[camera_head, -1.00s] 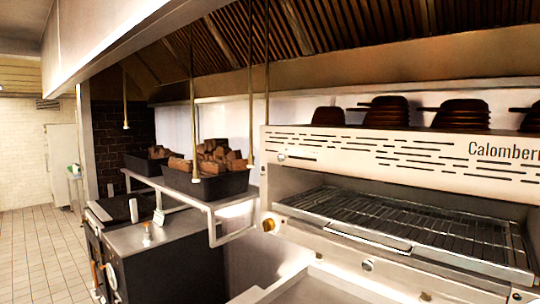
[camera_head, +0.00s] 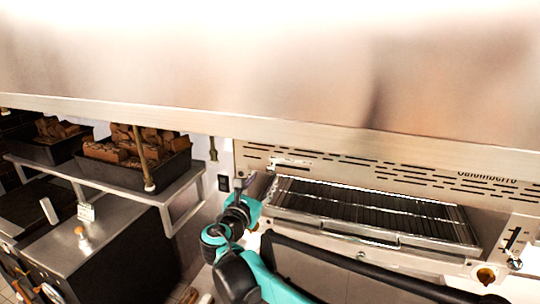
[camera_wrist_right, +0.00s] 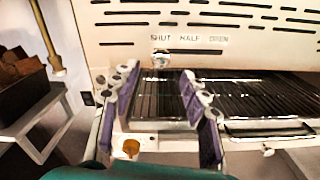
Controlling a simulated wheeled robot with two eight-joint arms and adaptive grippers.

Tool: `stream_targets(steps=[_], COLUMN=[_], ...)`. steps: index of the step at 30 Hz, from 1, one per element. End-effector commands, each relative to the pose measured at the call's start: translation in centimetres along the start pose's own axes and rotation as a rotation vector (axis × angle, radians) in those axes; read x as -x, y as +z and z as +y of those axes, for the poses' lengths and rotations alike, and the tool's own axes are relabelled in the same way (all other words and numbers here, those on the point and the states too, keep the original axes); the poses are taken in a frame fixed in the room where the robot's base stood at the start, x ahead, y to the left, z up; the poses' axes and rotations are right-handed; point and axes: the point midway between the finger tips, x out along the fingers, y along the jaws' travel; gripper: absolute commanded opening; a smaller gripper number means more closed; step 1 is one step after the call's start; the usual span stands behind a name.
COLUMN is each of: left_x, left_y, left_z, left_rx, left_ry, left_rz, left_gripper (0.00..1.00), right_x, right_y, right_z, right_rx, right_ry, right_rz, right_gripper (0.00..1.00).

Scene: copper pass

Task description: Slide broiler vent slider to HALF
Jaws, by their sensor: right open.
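The broiler vent slider is a small pale round knob (camera_wrist_right: 160,58) on the broiler's slotted front panel (camera_wrist_right: 250,55). In the right wrist view it sits below the word SHUT, left of HALF and OPEN on the label (camera_wrist_right: 190,39). In the head view the knob (camera_head: 272,166) is small, at the panel's left end. My right gripper (camera_wrist_right: 157,82) is open and empty. Its two purple-padded fingers spread below the knob, apart from it. In the head view my right gripper (camera_head: 250,183) is just below and left of the knob. My left gripper is not in view.
A dark grill rack (camera_head: 375,212) lies in the broiler opening below the panel. A brass knob (camera_wrist_right: 131,147) is low on its front. A metal shelf (camera_head: 150,196) with a tray of firewood (camera_head: 140,172) is to the left. The hood edge (camera_head: 300,134) hangs above.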

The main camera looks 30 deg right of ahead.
Motion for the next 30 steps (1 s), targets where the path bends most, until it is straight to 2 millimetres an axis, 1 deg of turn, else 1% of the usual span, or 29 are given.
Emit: stream_targets(steps=[2,12,15,19,26,27,29,30], left_x=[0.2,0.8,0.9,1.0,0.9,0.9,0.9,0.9], left_y=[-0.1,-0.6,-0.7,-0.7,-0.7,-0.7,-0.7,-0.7], left_z=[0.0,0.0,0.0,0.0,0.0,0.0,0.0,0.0], left_rx=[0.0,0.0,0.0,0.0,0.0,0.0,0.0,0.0], left_ry=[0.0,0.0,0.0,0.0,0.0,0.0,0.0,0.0], left_rz=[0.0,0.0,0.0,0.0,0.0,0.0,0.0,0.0], left_gripper=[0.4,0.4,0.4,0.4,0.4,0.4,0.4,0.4], right_x=[-0.8,-6.1,-7.1,-7.7,-7.7,-7.7,-7.7,-7.7], right_y=[0.4,0.3,0.3,0.3,0.2,0.2,0.2,0.2], right_z=[0.2,0.2,0.1,0.2,0.2,0.2,0.2,0.2], right_rx=[0.016,0.015,0.014,0.014,0.013,0.013,0.013,0.013], right_ry=[0.001,0.0,0.0,0.002,0.002,0.002,0.002,0.002], right_rz=[-0.01,-0.009,-0.009,-0.008,-0.008,-0.008,-0.008,-0.008], right_gripper=[0.45,0.45,0.45,0.45,0.45,0.35,0.19,0.08])
